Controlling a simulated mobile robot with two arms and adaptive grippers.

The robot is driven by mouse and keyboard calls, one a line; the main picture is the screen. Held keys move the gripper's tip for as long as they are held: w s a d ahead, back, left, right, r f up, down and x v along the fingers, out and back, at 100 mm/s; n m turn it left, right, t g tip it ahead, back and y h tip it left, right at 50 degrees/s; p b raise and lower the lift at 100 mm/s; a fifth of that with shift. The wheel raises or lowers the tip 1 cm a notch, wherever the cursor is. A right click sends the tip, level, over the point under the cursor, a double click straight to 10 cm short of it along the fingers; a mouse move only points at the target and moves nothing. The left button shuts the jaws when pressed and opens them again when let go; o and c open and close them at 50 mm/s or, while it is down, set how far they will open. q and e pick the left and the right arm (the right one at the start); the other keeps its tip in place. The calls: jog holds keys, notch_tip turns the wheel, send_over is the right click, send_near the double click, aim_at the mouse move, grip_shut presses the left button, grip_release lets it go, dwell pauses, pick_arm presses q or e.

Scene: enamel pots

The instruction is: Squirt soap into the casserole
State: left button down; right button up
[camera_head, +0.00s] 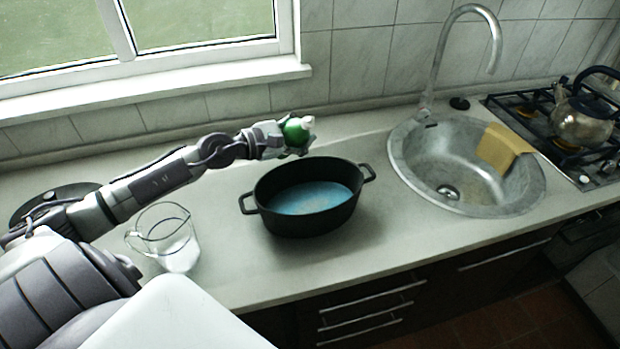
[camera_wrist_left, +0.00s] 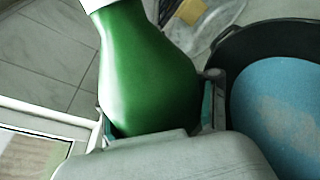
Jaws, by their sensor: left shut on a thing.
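My left gripper (camera_head: 289,142) is shut on a green soap bottle (camera_head: 296,130) with a white top. It holds the bottle behind the casserole, near the casserole's back rim. The bottle also shows large in the left wrist view (camera_wrist_left: 150,75), between the gripper's fingers. The black oval casserole (camera_head: 306,232) stands on the counter with blue liquid in it. Its rim and blue contents also show at the right of the left wrist view (camera_wrist_left: 285,35). The bottle's nozzle is only partly seen. My right gripper is not in view.
A glass measuring jug (camera_head: 180,250) stands left of the casserole. A round metal sink (camera_head: 410,160) with a tall tap (camera_head: 440,60) and a yellow cloth (camera_head: 503,146) is at the right. A kettle (camera_head: 583,120) is on the hob. The counter in front of the casserole is clear.

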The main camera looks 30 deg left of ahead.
pick_arm(q)
jog(key=shift+w+a+f+m+y, duration=0.1)
jog(key=shift+a+f+m+y, duration=0.15)
jog(key=shift+f+m, duration=0.25)
jog(key=shift+w+a+f+m+y, duration=0.15)
jog(key=shift+a+f+m, duration=0.15)
jog(key=shift+f+m, duration=0.15)
jog(key=shift+a+f+m+b, duration=0.2)
jog(key=shift+f+m+b, duration=0.05)
jog(key=shift+f+b, duration=0.3)
jog(key=shift+a+f+m+y, duration=0.2)
jog(key=shift+f+m, duration=0.15)
jog(key=shift+f, duration=0.15)
jog(key=shift+a+f+m+y, duration=0.2)
jog(key=shift+f+m, duration=0.15)
jog(key=shift+f, duration=0.15)
dwell(2.2)
jog(key=shift+w+a+r+m+y+p, duration=0.15)
jog(key=shift+a+r+m+y+p, duration=0.4)
jog(key=shift+p, duration=1.05)
dwell(1.7)
